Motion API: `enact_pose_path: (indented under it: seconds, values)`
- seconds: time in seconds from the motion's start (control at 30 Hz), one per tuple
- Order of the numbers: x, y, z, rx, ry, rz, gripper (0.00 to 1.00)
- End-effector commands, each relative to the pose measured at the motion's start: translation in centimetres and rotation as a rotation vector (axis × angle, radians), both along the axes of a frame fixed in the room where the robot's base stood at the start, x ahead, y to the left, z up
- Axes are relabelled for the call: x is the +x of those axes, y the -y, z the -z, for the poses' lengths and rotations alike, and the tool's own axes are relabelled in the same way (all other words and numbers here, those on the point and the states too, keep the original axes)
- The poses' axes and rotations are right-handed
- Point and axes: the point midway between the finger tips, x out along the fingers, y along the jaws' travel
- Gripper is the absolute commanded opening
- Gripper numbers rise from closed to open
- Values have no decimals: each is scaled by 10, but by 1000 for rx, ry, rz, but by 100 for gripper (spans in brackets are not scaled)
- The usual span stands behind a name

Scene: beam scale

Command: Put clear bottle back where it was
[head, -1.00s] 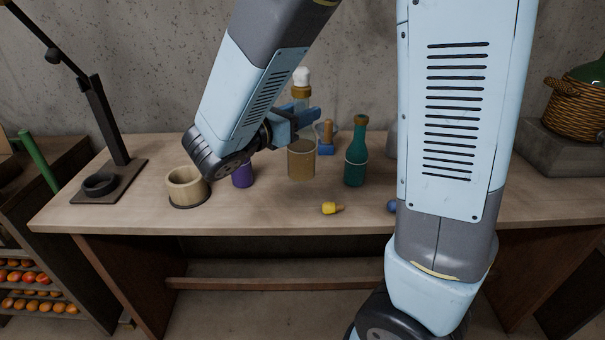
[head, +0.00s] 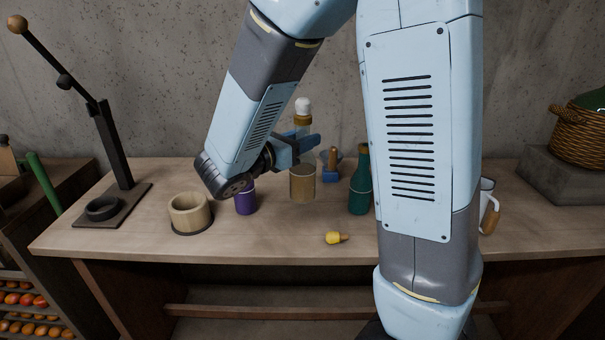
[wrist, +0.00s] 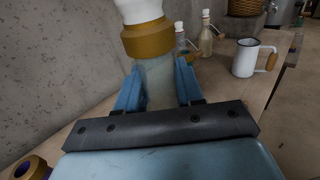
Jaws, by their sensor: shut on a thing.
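The clear bottle (head: 302,106) has a white cap and a gold-brown collar. My gripper (head: 308,143) is shut around its upper part. In the wrist view my gripper (wrist: 160,88) has one blue finger on each side of the clear bottle (wrist: 158,78), which stands upright between them. In the head view a tan, see-through cylinder (head: 302,186) shows below my fingers in line with the cap; it looks like the bottle's lower body. I cannot tell whether its base touches the bench (head: 270,235).
A purple container (head: 245,199) and a wooden cup (head: 189,212) stand left, a dark green bottle (head: 360,190) right. A yellow stopper (head: 335,238) lies in front. A white mug (wrist: 246,60) and several bottles stand farther along. The front strip of bench is mostly clear.

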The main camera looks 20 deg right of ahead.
Motion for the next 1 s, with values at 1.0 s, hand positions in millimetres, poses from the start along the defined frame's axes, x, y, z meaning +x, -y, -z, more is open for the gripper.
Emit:
enact_pose_path:
  seconds: [1.0]
  values:
    - [98,31,80,-1,3,0,0]
